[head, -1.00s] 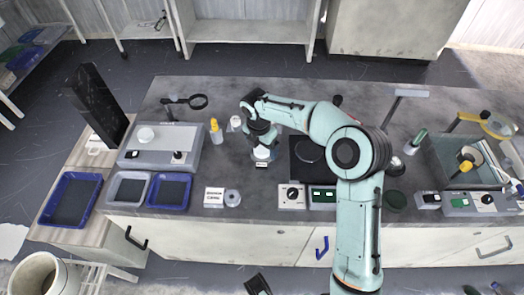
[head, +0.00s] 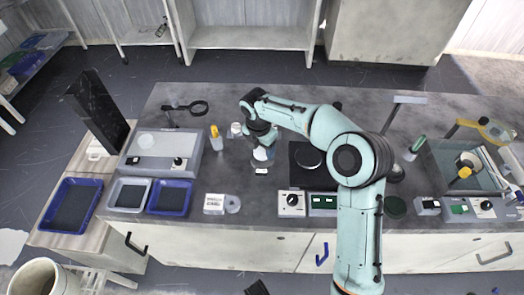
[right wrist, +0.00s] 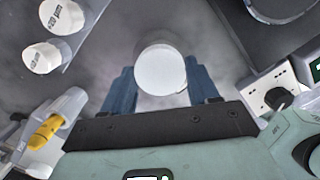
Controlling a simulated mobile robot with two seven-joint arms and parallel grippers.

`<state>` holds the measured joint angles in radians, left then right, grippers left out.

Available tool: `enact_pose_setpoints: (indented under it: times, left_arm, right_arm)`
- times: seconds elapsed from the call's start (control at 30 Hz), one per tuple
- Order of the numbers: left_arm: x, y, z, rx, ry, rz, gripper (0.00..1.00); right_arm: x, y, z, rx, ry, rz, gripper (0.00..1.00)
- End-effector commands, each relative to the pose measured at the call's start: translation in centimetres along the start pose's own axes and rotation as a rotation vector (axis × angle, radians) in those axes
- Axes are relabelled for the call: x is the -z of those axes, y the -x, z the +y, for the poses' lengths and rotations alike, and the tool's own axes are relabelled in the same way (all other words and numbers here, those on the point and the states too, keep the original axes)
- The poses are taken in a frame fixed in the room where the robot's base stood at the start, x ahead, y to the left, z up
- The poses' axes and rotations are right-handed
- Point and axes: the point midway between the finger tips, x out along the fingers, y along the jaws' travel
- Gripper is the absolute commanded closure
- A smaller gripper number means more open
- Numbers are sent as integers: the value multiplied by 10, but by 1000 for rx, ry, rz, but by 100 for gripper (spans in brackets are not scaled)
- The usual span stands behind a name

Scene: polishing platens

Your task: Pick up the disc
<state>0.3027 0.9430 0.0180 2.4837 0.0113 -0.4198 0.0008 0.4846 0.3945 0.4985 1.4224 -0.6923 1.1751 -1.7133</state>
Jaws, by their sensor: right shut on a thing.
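My right gripper (head: 262,150) reaches down over the middle of the grey bench. It is shut on a white round disc (head: 260,156), partly covered by the fingers. In the right wrist view the disc (right wrist: 162,70) shows its white, thick round face between the two blue-grey fingers (right wrist: 163,88). In the head view a narrow dark gap shows between the disc and a small white label (head: 261,171) on the bench. My left gripper cannot be made out.
A dark square plate with a ring (head: 308,158) and a control box with a knob (head: 291,204) lie close right. A yellow-topped bottle (head: 215,135) and a white jar (head: 236,130) stand left. Blue trays (head: 169,196) are further left. A glass-walled unit (head: 468,165) stands right.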

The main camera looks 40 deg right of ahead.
Motion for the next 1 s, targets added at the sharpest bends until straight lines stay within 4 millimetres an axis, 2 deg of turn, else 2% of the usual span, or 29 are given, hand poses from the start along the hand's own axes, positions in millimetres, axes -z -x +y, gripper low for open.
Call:
enact_pose_setpoints:
  times: [0.4,0.6,0.8,1.0]
  left_arm:
    - [-10,18,3,6,3,-27,11]
    - [-15,26,4,9,4,-45,11]
    - [-18,31,5,12,5,-53,11]
    - [-19,32,5,13,6,-57,11]
  right_arm:
    - [-13,101,1,-7,-2,-2,74]
    - [-17,142,1,-6,-2,0,74]
    - [-20,166,0,-3,-1,0,74]
    - [-21,174,0,-1,-1,1,74]
